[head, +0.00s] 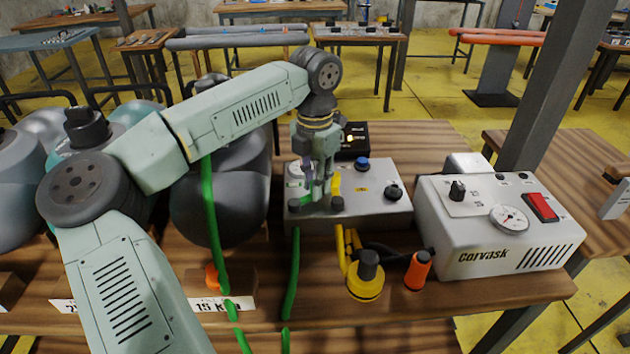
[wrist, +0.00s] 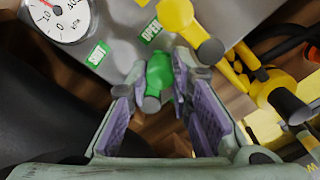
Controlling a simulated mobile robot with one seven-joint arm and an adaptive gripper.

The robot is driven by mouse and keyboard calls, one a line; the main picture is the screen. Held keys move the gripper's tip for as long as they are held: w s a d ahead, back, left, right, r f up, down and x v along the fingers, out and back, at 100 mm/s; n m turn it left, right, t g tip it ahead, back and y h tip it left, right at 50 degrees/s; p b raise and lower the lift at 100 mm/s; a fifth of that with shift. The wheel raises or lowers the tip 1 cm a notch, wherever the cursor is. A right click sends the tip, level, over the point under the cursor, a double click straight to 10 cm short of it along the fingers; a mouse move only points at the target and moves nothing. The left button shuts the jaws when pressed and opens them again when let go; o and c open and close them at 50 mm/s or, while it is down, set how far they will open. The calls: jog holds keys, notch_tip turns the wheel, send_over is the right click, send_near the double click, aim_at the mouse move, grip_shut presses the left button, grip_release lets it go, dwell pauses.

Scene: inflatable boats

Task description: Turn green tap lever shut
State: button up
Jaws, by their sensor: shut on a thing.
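My gripper (head: 318,192) points down over the front left part of a grey metal box (head: 376,207). In the wrist view its padded fingers (wrist: 157,86) are closed around the green tap lever (wrist: 159,72), one finger on each side. The lever's rounded end points toward the bottom of the wrist view. A green SHUT label (wrist: 97,53) lies to its upper left and a green OPEN label (wrist: 150,31) above it. In the head view the fingers hide most of the lever.
A yellow lever (wrist: 188,27) stands close to the right of my gripper. A round gauge (wrist: 62,16) is at the upper left. A white Corvask unit (head: 492,245) stands right of the box. Green hose (head: 291,275) and a yellow fitting (head: 367,282) are in front.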

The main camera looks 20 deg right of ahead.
jog(key=shift+w, duration=0.1)
grip_shut()
jog(key=n+b, duration=0.1)
jog(key=w+n, duration=0.1)
jog(key=shift+a+f+n+b, duration=0.1)
jog(key=shift+a+n+b, duration=0.2)
jog(key=shift+b, duration=0.1)
jog(key=n, duration=0.1)
jog(key=w+n+b, duration=0.1)
jog(key=n, duration=0.1)
jog(key=shift+w+a+n, duration=0.15)
jog(key=shift+a+n, duration=0.15)
jog(key=shift+a, duration=0.1)
jog(key=n+b, duration=0.1)
jog(key=w+a+n, duration=0.1)
jog(key=n, duration=0.1)
jog(key=shift+a+b, duration=0.1)
jog(key=shift+b, duration=0.25)
jog(key=shift+w+a+n+b, duration=0.1)
jog(key=shift+a+n+b, duration=0.15)
jog(key=shift+n, duration=0.45)
jog(key=shift+w+a+n+b, duration=0.1)
jog(key=shift+a+n, duration=0.15)
jog(key=shift+n, duration=0.45)
jog(key=o, duration=0.9)
grip_release()
